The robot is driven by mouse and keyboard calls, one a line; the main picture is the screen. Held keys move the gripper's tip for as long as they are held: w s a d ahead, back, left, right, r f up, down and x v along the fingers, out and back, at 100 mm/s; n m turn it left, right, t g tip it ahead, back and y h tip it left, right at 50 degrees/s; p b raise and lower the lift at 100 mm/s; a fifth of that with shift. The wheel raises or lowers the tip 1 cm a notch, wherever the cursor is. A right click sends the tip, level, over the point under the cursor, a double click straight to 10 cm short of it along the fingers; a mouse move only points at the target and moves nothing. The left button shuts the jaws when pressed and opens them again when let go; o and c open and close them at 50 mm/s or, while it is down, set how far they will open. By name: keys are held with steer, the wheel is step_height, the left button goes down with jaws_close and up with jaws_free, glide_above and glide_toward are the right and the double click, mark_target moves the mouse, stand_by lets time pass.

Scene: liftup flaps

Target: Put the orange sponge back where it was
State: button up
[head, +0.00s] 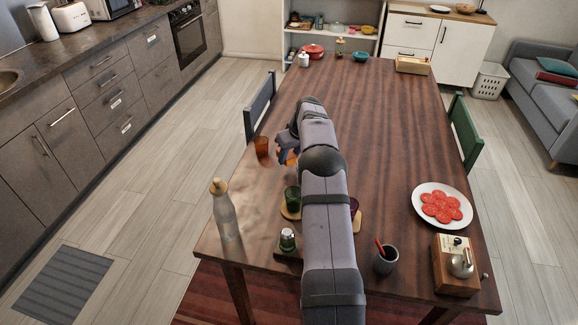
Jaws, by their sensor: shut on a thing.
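My arm reaches over the wooden table (400,150) from the front. My gripper (283,151) is near the table's left edge and points down and left. It is shut on an orange thing, which looks like the orange sponge (287,158). Only a small part of the sponge shows, and the gripper and arm hide the rest. I cannot tell whether it touches the table. An orange-brown cup (262,147) stands just left of the gripper.
A green glass (292,199) and a bottle (225,211) stand nearer the front. A shaker (287,240), a grey cup (386,260), a plate of tomato slices (441,205) and a wooden box (455,265) are also on the table. The table's middle right is clear.

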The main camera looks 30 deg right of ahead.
mark_target(289, 174)
steer(key=shift+f+p, duration=0.5)
steer(key=shift+f, duration=2)
steer(key=shift+f+b, duration=0.35)
steer(key=shift+b, duration=0.1)
